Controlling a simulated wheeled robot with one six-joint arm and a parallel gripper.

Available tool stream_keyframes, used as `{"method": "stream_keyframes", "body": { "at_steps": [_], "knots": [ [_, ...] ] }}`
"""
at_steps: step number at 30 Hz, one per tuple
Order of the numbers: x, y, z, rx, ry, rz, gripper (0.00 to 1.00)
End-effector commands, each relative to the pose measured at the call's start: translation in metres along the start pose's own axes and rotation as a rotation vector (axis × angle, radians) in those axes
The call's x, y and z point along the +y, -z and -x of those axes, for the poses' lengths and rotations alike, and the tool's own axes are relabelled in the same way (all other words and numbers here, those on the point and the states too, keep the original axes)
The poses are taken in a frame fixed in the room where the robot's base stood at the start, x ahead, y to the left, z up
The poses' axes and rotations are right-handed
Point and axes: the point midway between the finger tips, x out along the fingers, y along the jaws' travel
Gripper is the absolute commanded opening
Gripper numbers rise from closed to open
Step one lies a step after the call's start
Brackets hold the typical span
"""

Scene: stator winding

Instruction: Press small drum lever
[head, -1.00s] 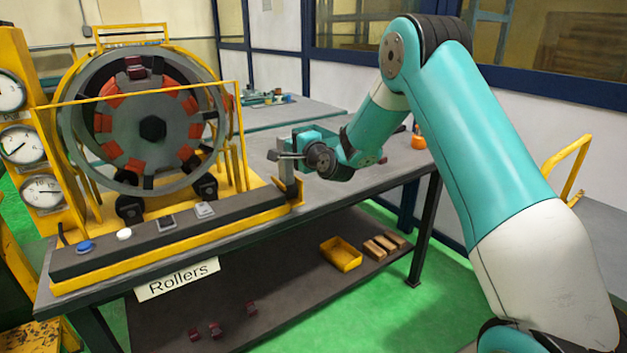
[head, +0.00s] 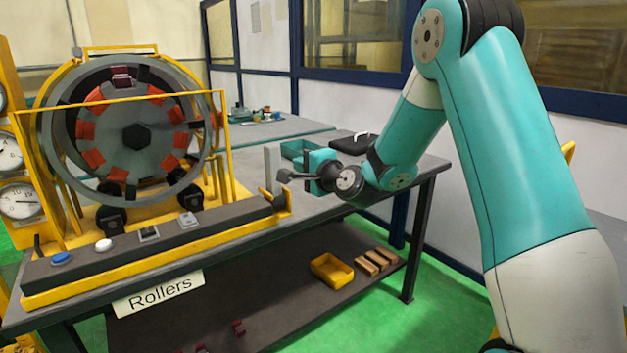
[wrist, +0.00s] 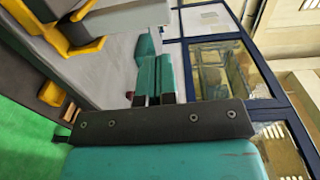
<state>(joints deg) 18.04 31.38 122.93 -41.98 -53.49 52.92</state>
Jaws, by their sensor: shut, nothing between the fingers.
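The drum (head: 137,137), a big grey ring with orange and black coil blocks, stands on rollers at the left in the head view. A flat grey upright lever (head: 268,168) stands at the right end of the dark control console (head: 170,238). My gripper (head: 284,175) is shut and empty, just right of the lever. Its tip looks close to the lever; I cannot tell whether they touch. In the wrist view, a dark bolted bar and teal body of mine fill the lower part. Grey and yellow parts show at the top left there; I cannot make out the lever for certain.
The console carries a blue button (head: 61,258), a white button (head: 103,245) and two grey switches. A yellow frame (head: 228,150) guards the drum. A teal box and a black case (head: 352,143) lie on the table behind my gripper. A yellow bin (head: 331,270) sits on the lower shelf.

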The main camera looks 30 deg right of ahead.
Motion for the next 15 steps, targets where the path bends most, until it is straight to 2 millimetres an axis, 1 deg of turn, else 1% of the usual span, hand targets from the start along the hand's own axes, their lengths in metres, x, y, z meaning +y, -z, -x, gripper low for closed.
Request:
{"method": "stream_keyframes", "body": {
  "at_steps": [1, 3, 6, 10, 15],
  "knots": [
    [0.004, 0.002, 0.01, 0.004, 0.0, -0.001, 0.0],
    [0.004, 0.002, 0.02, 0.003, 0.0, -0.001, 0.0],
    [0.003, 0.001, 0.03, 0.002, 0.0, 0.0, 0.0],
    [0.002, 0.0, 0.036, 0.0, 0.0, -0.001, 0.0],
    [0.001, 0.0, 0.036, 0.0, 0.0, -0.001, 0.0]
  ]
}}
